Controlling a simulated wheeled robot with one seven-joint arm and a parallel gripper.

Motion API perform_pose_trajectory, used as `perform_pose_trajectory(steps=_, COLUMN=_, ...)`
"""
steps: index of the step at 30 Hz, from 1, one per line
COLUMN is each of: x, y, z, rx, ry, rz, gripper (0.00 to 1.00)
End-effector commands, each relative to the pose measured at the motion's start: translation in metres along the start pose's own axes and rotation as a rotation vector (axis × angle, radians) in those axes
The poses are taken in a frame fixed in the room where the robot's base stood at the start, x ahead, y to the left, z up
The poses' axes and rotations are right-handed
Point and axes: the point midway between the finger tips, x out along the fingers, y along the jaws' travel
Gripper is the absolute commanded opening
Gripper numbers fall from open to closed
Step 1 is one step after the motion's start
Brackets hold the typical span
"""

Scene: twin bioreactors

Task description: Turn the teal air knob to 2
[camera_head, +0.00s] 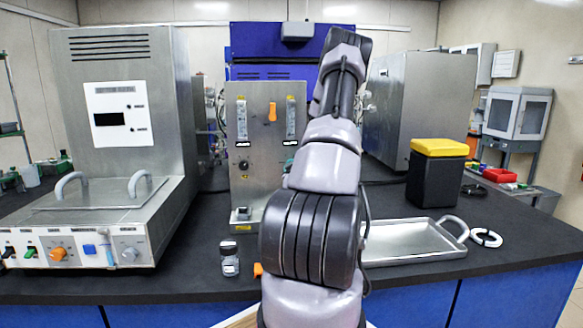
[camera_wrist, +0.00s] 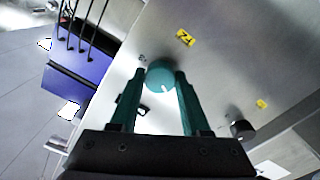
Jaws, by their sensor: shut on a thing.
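The teal air knob (camera_wrist: 160,76) is round with a white pointer mark and sits on a brushed metal panel in the wrist view. My gripper (camera_wrist: 164,84) has one teal finger on each side of the knob and is shut on it. The white mark points down and slightly right in that picture. The scale numbers around the knob are not legible. In the head view my arm hides the knob and the gripper. The metal panel (camera_head: 248,176) with flow tubes, an orange knob (camera_head: 272,111) and a black knob (camera_head: 243,165) stands behind the arm.
A black knob (camera_wrist: 242,130) juts from the panel near my gripper. A large metal unit (camera_head: 125,90) with handles stands left. A small jar (camera_head: 229,258) stands at the bench front. A metal tray (camera_head: 412,241) and a yellow-lidded black bin (camera_head: 437,172) are right.

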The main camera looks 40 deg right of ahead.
Motion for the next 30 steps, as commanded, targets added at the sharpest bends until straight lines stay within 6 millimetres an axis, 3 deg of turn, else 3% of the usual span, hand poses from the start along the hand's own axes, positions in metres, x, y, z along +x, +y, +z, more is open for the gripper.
perform_pose_trajectory(steps=30, x=-0.0005, y=0.0002, z=0.0011, rx=0.966, ry=-0.002, rz=0.001, gripper=0.0)
